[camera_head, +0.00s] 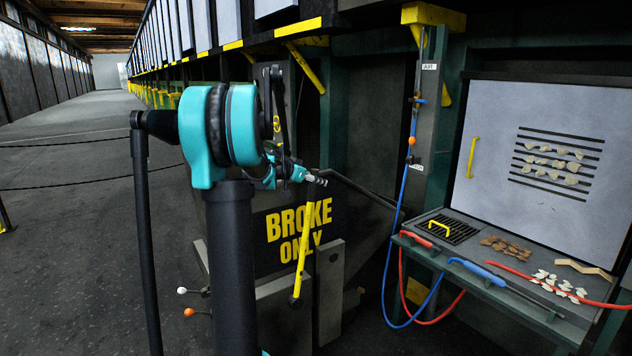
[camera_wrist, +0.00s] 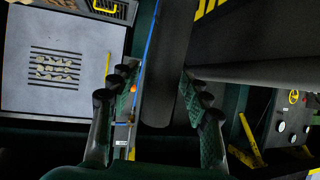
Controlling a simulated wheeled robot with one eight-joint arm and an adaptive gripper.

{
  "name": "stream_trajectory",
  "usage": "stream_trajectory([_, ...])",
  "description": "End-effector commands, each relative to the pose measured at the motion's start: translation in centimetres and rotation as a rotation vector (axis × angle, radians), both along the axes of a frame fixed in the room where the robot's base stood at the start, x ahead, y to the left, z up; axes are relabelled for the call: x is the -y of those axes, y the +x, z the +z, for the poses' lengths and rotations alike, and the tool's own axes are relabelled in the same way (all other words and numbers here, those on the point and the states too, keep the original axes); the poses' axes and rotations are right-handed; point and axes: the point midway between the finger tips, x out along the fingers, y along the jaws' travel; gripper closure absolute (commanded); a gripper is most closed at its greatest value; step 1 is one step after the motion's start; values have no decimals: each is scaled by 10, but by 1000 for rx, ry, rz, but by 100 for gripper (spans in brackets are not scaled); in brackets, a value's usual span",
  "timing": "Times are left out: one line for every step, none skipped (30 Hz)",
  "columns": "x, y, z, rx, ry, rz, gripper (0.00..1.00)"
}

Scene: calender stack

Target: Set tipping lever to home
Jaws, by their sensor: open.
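My gripper (camera_head: 318,180) is open in front of the dark bin marked BROKE ONLY (camera_head: 268,240). In the wrist view, its two fingers (camera_wrist: 160,85) stand apart on either side of a dark round bar (camera_wrist: 168,40); contact is not clear. A dark bar (camera_head: 360,190) also slopes from near the fingertips down to the right in the head view. I cannot tell which of these is the tipping lever.
A bench (camera_head: 500,285) with red and blue hoses, a grate and scattered pieces stands at the right, under a pale panel (camera_head: 540,160). Two small levers with white (camera_head: 182,291) and orange (camera_head: 189,312) knobs stick out at the lower left. Open floor lies at the left.

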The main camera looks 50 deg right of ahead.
Motion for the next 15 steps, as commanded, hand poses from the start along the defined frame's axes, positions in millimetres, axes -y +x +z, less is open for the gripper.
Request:
stream_trajectory([-5,1,2,0,0,1,52])
stream_trajectory([-8,1,4,0,0,2,52])
stream_trajectory([-14,1,7,0,0,3,52])
stream_trajectory([-19,1,9,0,0,3,52])
stream_trajectory([-24,1,12,0,0,2,52])
stream_trajectory([-31,1,15,-1,0,3,52])
stream_trajectory([-37,2,18,0,1,4,52])
stream_trajectory([-43,2,21,0,1,5,52])
stream_trajectory([-50,2,25,0,1,2,52])
stream_trajectory([-55,2,28,0,1,2,52])
stream_trajectory([-61,2,30,0,0,4,52])
stream_trajectory([-68,2,34,0,0,4,52])
stream_trajectory([-72,2,36,-1,0,3,52])
stream_trajectory([-77,2,39,0,0,1,52])
stream_trajectory([-83,2,42,0,0,2,52])
